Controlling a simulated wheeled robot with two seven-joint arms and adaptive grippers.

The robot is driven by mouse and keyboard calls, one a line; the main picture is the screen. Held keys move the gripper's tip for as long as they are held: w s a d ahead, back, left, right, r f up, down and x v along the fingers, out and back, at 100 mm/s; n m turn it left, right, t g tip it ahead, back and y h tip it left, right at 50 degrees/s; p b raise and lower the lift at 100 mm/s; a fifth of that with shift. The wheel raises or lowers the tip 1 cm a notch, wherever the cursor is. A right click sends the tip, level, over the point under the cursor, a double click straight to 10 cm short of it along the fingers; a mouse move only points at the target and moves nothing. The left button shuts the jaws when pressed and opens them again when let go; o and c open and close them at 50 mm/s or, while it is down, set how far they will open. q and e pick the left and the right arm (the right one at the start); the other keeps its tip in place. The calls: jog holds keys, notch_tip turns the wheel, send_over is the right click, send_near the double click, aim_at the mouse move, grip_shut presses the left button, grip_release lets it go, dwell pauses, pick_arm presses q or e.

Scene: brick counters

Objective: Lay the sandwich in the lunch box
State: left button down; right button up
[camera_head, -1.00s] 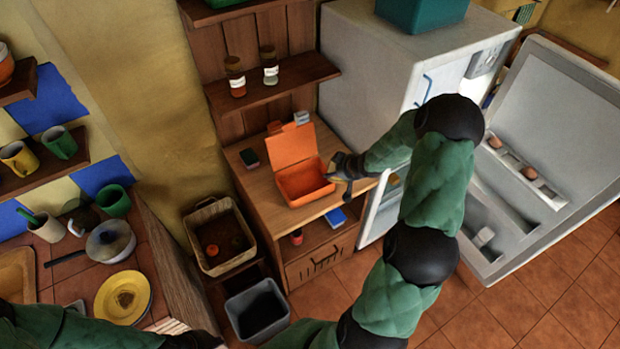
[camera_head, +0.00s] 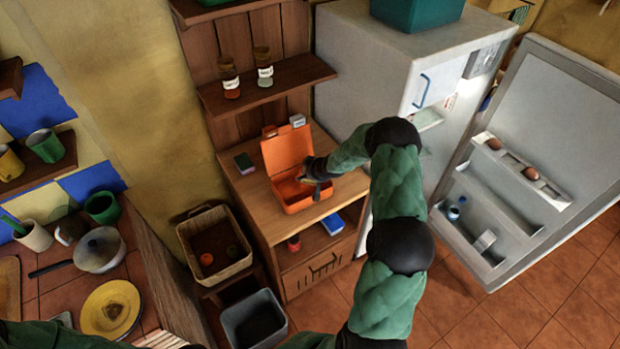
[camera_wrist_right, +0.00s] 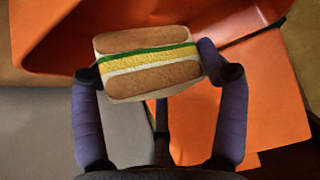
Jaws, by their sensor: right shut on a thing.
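The orange lunch box (camera_head: 298,206) stands open on the wooden cabinet, its lid (camera_head: 286,150) raised at the back. My right gripper (camera_head: 312,178) is over the box opening. In the right wrist view my right gripper (camera_wrist_right: 155,75) is shut on the sandwich (camera_wrist_right: 150,65), which has brown bread and a green and yellow filling. The orange of the lunch box (camera_wrist_right: 265,90) shows behind and below the sandwich. In the head view the sandwich is too small to make out. My left gripper is not clearly in view; only part of my left arm shows at the bottom left.
A fridge (camera_head: 350,60) with its door (camera_head: 545,130) open stands to the right. A blue item (camera_head: 333,223) lies below the box, and a small dark green item (camera_head: 244,162) is left of it. A basket (camera_head: 215,243) and a grey bin (camera_head: 254,318) stand to the left of the cabinet.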

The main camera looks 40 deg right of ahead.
jog(key=shift+f, duration=0.9)
jog(key=shift+f+b, duration=0.5)
jog(key=shift+f, duration=0.1)
jog(key=o, duration=0.7)
jog(key=shift+c, duration=0.2)
